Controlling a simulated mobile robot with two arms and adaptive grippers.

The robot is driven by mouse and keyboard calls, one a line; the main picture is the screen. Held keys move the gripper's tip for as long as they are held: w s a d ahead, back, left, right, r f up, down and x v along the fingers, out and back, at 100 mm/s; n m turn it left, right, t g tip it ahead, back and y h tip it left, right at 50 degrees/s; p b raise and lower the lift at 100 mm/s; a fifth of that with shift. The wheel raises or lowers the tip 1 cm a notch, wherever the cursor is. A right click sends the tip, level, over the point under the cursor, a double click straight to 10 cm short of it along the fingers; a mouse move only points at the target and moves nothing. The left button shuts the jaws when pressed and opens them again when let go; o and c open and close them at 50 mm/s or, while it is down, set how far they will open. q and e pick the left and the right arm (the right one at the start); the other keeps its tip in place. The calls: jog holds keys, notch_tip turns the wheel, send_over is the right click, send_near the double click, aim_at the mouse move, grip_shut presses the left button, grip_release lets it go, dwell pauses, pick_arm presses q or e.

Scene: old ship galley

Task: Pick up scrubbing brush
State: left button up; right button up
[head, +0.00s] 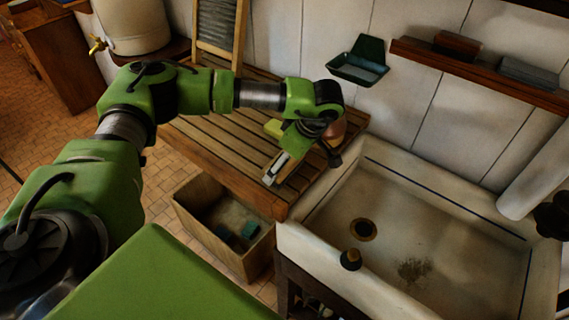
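My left gripper (296,158) hangs over the slatted wooden drainboard (222,142), close to the sink's left rim. A narrow pale piece with a brownish edge (275,169) shows at its lower left; I cannot tell whether it is a finger or part of a brush. My wrist hides much of this spot, and I cannot tell whether the fingers are open. No scrubbing brush can be made out for certain. A small dark, round-topped object (351,260) stands on the sink's front rim; it is too small to identify. My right gripper is not in view.
A yellow-green block (273,128) and a copper-brown object (337,132) are partly hidden behind my wrist. The white sink (415,225) is on the right. A wooden crate (190,222) holds teal blocks. A wall shelf (480,72) and green soap dish (360,62) are above.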

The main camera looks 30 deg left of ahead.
pick_arm(q)
jog(key=shift+r, duration=0.15)
jog(key=shift+w+r, duration=0.1)
jog(key=shift+r, duration=0.1)
notch_tip(320, 180, up, 2)
jog(key=shift+r+b, duration=0.1)
jog(key=shift+b, duration=0.6)
jog(key=s+r+b, duration=0.1)
jog(key=s+r, duration=0.1)
jog(key=s+r+b, duration=0.2)
jog(key=r, duration=0.1)
jog(key=shift+s+r, duration=0.2)
jog(key=shift+s, duration=0.2)
jog(key=s+r, duration=0.4)
jog(key=s, duration=0.5)
jog(key=shift+s+a+r+b, duration=0.2)
jog(key=shift+r+b, duration=0.15)
